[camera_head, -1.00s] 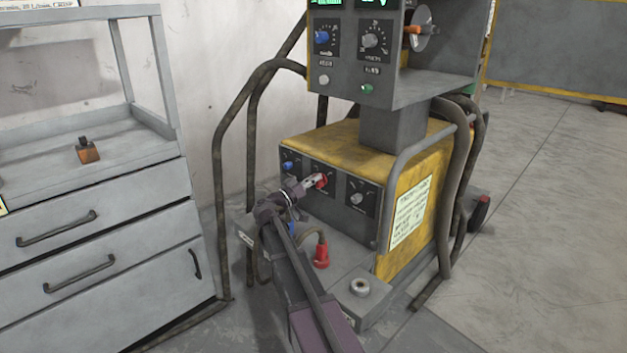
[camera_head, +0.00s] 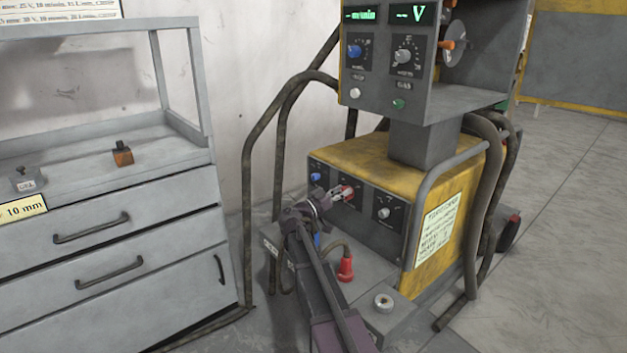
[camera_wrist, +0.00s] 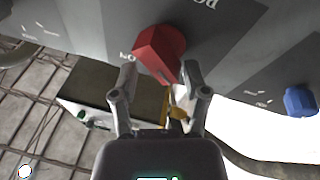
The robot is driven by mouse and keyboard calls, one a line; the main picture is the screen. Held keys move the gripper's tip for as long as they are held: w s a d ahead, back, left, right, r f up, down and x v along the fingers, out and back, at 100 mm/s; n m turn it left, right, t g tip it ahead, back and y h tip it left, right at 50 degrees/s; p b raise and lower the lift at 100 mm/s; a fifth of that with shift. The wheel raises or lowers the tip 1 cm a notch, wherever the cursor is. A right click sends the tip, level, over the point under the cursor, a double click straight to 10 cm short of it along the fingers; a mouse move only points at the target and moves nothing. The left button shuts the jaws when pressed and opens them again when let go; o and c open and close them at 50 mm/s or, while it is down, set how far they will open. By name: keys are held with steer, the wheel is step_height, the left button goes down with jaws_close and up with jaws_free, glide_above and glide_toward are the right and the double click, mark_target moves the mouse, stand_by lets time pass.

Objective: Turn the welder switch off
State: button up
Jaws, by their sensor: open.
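The welder (camera_head: 365,157) is a yellow and grey machine with a dark front panel. A red switch knob (camera_head: 347,192) sits in the middle of that panel and shows large in the wrist view (camera_wrist: 160,53). My gripper (camera_head: 335,194) is at the panel, in front of the red knob. In the wrist view my gripper (camera_wrist: 158,88) has its fingers apart, with the knob's lower end just beyond and between the fingertips. I cannot tell whether a finger touches it. Part of the panel lettering is hidden behind the knob.
A blue knob (camera_head: 316,177) and a grey knob (camera_head: 384,213) flank the red one. A control box (camera_head: 430,70) stands above the welder. A red connector (camera_head: 345,270) stands on the ledge below. Bent tube rails (camera_head: 254,170) and a grey drawer cabinet (camera_head: 110,250) are at the left.

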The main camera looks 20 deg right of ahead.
steer(key=m, duration=0.2)
steer(key=m+g+p, duration=0.1)
steer(key=m, duration=0.2)
steer(key=m+g+y+p, duration=0.1)
steer(key=m, duration=0.1)
steer(key=shift+s+d+r, duration=0.1)
steer(key=shift+s+r, duration=0.05)
steer(key=shift+s, duration=0.15)
steer(key=m, duration=0.2)
steer(key=m+y+p, duration=0.1)
steer(key=m, duration=0.1)
steer(key=m+g+p, duration=0.1)
steer(key=m, duration=0.1)
steer(key=shift+s+d+m, duration=0.1)
steer(key=shift+s+m, duration=0.2)
steer(key=shift+m, duration=0.1)
steer(key=a, duration=1.4)
steer(key=s+a+r+n+y+p, duration=0.1)
steer(key=s+r+n+y+p, duration=0.6)
steer(key=p, duration=1)
steer(key=s+a+r+n+g+y+p, duration=0.1)
steer(key=s+r+n+y+p, duration=0.5)
steer(key=p, duration=1.1)
steer(key=s+a+r+n, duration=0.1)
steer(key=s+r+n, duration=0.2)
steer(key=s+n, duration=0.3)
steer(key=shift+s+a+r+n+y, duration=0.25)
steer(key=shift+a+n+y, duration=0.05)
steer(key=shift+y, duration=0.1)
